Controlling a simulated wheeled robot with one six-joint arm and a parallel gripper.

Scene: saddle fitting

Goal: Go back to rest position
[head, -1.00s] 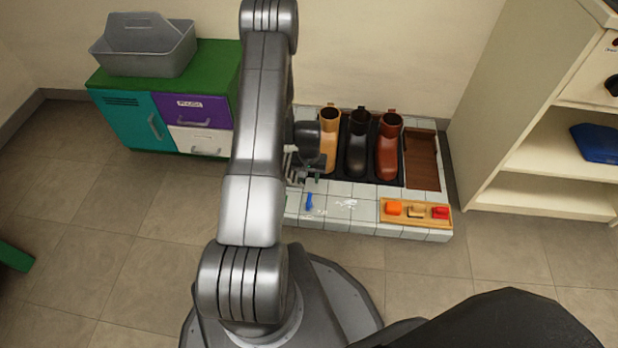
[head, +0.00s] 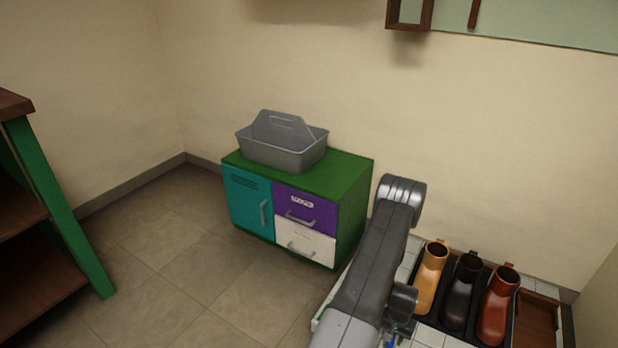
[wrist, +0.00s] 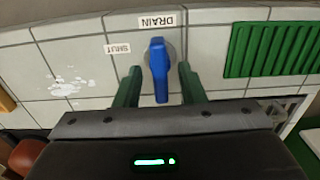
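My gripper (wrist: 159,82) is open in the wrist view, its two green fingers apart on either side of a blue valve handle (wrist: 158,68). Gaps show between the handle and both fingers. The handle sits on a white tiled surface (wrist: 205,45) and points toward my gripper. Upside-down labels reading DRAIN (wrist: 156,20) and SHUT (wrist: 117,48) are beside it. In the head view my arm (head: 375,270) reaches toward the tiled platform at the lower right; the fingers are largely cut off or hidden there.
Yellow (head: 431,278), black (head: 461,290) and red-brown boots (head: 498,305) stand right of my arm. A green-topped cabinet (head: 345,185) bears a grey caddy (head: 283,150). A green-legged shelf (head: 60,210) stands at left. The floor between is clear. A green grate (wrist: 272,50) lies beside the handle.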

